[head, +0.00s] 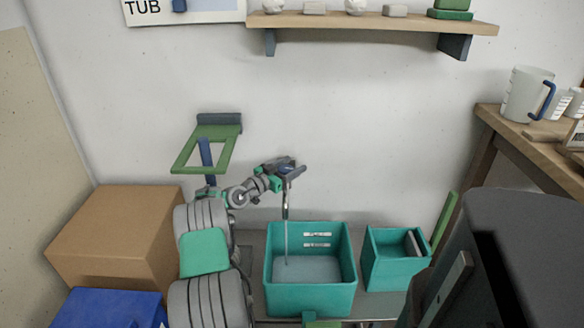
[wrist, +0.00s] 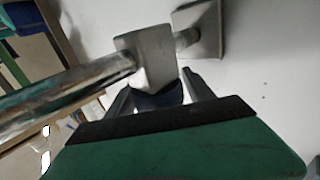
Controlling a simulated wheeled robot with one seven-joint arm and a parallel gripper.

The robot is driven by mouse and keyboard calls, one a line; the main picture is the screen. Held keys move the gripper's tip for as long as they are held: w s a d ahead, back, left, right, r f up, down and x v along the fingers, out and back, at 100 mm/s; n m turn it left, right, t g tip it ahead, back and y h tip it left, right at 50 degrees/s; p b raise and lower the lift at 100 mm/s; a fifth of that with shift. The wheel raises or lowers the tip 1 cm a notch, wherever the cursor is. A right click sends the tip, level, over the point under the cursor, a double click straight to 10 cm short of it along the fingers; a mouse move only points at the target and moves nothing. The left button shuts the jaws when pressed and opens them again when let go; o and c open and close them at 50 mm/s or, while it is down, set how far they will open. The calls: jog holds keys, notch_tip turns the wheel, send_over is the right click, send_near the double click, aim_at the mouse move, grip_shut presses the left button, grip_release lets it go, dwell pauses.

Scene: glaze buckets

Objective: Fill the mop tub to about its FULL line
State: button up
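A teal tub (head: 309,299) stands under the tap, with two white marked lines high on its inner back wall; their lettering is too small to read. A thin stream (head: 286,240) runs from the tap spout (head: 285,205) into it. The water (head: 310,268) covers the bottom, its surface below both marks. My gripper (head: 288,170) is at the tap on the wall. In the wrist view, its fingers (wrist: 158,88) stand on either side of the dark blue tap handle (wrist: 158,99) and appear shut on it.
A smaller teal bucket (head: 392,270) stands right of the tub. A cardboard box (head: 115,240) and a blue box (head: 110,308) are at the left. A shelf (head: 370,22) hangs above. A wooden table (head: 530,145) with a white jug (head: 526,95) is at the right.

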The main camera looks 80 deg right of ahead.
jog(key=shift+o, duration=0.9)
jog(key=p+v, duration=0.1)
jog(key=v, duration=0.6)
jog(key=shift+w+a, duration=0.25)
jog(key=shift+a, duration=0.1)
